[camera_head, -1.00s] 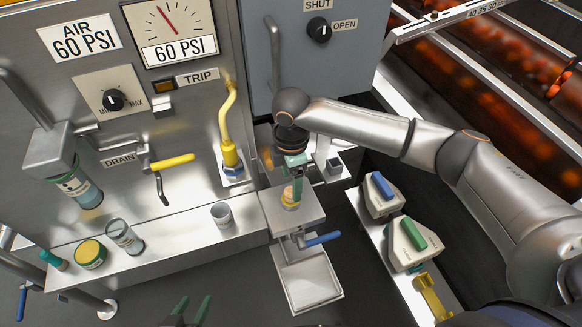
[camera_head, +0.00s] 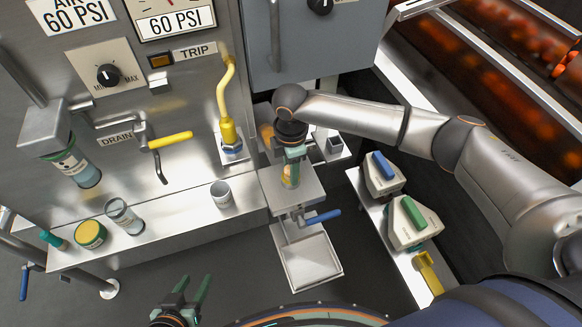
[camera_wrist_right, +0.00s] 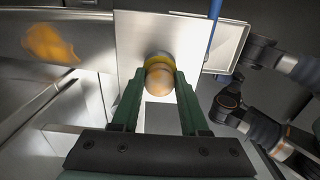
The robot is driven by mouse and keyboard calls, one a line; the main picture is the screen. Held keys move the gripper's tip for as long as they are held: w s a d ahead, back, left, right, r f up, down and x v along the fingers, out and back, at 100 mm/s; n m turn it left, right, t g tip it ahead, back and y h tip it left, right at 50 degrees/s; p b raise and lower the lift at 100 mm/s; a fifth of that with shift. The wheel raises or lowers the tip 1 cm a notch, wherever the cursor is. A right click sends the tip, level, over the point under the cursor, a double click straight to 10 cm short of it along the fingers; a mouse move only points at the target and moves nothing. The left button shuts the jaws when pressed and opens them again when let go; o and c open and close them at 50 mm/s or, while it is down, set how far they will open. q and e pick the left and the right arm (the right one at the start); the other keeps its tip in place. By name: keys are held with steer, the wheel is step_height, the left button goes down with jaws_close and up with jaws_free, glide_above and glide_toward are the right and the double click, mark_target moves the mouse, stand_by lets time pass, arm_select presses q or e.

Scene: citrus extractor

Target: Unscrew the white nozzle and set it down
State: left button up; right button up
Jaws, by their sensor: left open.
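My right gripper (camera_head: 292,163) points down over a small metal plate (camera_head: 304,188) in the head view. In the right wrist view its two green fingers (camera_wrist_right: 160,82) stand either side of a rounded tan part with a yellow ring (camera_wrist_right: 159,74), with narrow gaps beside it. This part shows as a small yellowish piece (camera_head: 290,178) in the head view, mostly hidden by the gripper. I cannot make out a clearly white nozzle; the part between the fingers looks tan. My left gripper (camera_head: 191,290) is open and empty at the bottom, over the floor.
A square tray (camera_head: 309,262) sits below a blue-handled valve (camera_head: 322,216). Blue and green switches stand at right.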

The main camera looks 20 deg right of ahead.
jaws_close()
steer(key=n, duration=1.2)
steer(key=shift+o, duration=1.3)
jaws_free()
